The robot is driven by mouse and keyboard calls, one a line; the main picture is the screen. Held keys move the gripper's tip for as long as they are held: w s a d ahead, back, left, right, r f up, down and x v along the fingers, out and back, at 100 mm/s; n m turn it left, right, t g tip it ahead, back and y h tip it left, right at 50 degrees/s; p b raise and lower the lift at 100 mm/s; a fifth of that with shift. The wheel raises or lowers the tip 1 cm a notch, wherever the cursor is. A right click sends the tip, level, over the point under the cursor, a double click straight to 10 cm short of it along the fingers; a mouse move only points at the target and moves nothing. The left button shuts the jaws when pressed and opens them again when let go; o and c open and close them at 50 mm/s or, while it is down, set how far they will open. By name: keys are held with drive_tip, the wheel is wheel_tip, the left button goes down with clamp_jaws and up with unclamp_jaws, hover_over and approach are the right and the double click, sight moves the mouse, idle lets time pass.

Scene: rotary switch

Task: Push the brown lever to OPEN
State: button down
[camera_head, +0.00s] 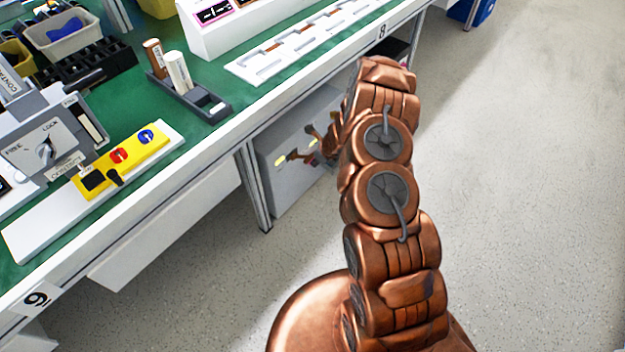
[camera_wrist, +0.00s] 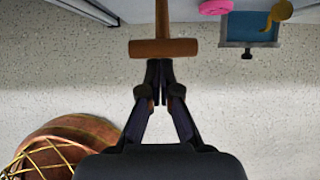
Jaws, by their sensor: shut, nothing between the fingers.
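A brown T-shaped lever (camera_wrist: 165,47) shows at the top middle of the wrist view, its crossbar level across the picture and its stem running up out of the frame. My gripper (camera_wrist: 160,66) is shut and empty. Its fingertips are right at the crossbar's near edge, close to the middle; I cannot tell whether they touch it. In the head view, small brown parts (camera_head: 300,156) show in front of a grey cabinet (camera_head: 283,178) under the bench, partly hidden by my copper arm; I cannot tell which is the lever. No OPEN marking is readable.
The wrist view also shows a pink disc (camera_wrist: 215,7) and a blue panel (camera_wrist: 250,28) with a yellow part. The workbench (camera_head: 200,152) carries a yellow switch panel (camera_head: 133,158), a grey lock device (camera_head: 45,145) and trays. The speckled floor at right is clear.

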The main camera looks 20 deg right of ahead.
drive_tip(key=shift+w+a+r+p, duration=0.1)
drive_tip(key=shift+w+r+p, duration=0.4)
drive_tip(key=shift+r, duration=0.25)
drive_tip(key=shift+f, duration=0.15)
drive_tip(key=s+d+f+b, duration=0.2)
drive_tip(key=s+f+b, duration=0.1)
drive_tip(key=w+a+r+p+v, duration=0.1)
drive_tip(key=a+p+v, duration=0.1)
drive_tip(key=v, duration=0.8)
drive_tip(key=shift+d, duration=0.4)
idle(0.5)
